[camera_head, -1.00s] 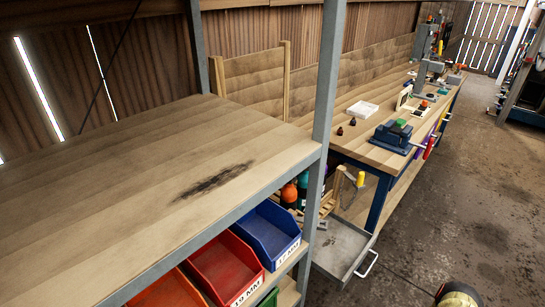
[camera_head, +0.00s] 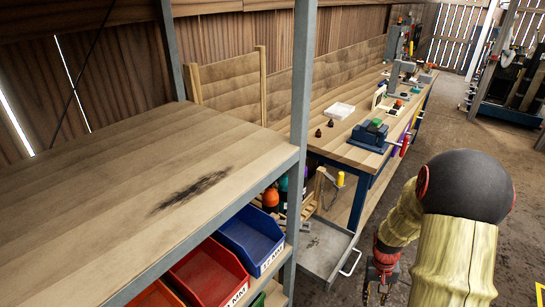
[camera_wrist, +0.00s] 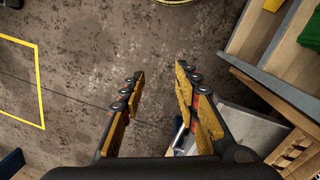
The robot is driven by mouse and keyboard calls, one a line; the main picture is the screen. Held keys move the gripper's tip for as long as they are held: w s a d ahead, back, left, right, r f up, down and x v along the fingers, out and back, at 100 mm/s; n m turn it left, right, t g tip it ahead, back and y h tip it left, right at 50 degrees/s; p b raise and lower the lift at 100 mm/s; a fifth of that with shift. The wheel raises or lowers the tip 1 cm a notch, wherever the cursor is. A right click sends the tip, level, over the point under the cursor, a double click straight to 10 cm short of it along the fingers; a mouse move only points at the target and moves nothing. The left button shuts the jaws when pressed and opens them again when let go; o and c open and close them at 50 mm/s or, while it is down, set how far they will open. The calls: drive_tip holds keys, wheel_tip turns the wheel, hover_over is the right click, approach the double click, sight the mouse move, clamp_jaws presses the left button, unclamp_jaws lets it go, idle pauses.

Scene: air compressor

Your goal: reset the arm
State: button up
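My gripper shows in the wrist view (camera_wrist: 160,85) with its two yellow and black fingers spread apart. Nothing is between the fingertips except the concrete floor seen below. In the head view my arm is at the lower right, with a black joint and yellow-tan links. My gripper (camera_head: 380,285) hangs low there, pointing down, just right of the open metal drawer. Its fingers are small and partly cut off by the bottom edge of that view.
An open grey drawer (camera_head: 327,245) juts out below the workbench (camera_head: 350,153). A blue vise (camera_head: 370,136) sits on the bench. A shelf (camera_head: 150,200) with red (camera_head: 208,272) and blue (camera_head: 252,237) bins stands at the left. Concrete floor (camera_head: 455,130) lies open beyond my arm.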

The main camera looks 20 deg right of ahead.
drive_tip(key=s+a+r+n+t, duration=0.3)
drive_tip(key=s+a+r, duration=0.1)
drive_tip(key=a+r, duration=0.9)
drive_tip(key=s+a+r+n+t, duration=0.3)
drive_tip(key=a+r, duration=1)
drive_tip(key=r, duration=0.7)
drive_tip(key=shift+s+a+r+t, duration=0.2)
drive_tip(key=shift+s+r+t, duration=0.15)
drive_tip(key=shift+t, duration=0.15)
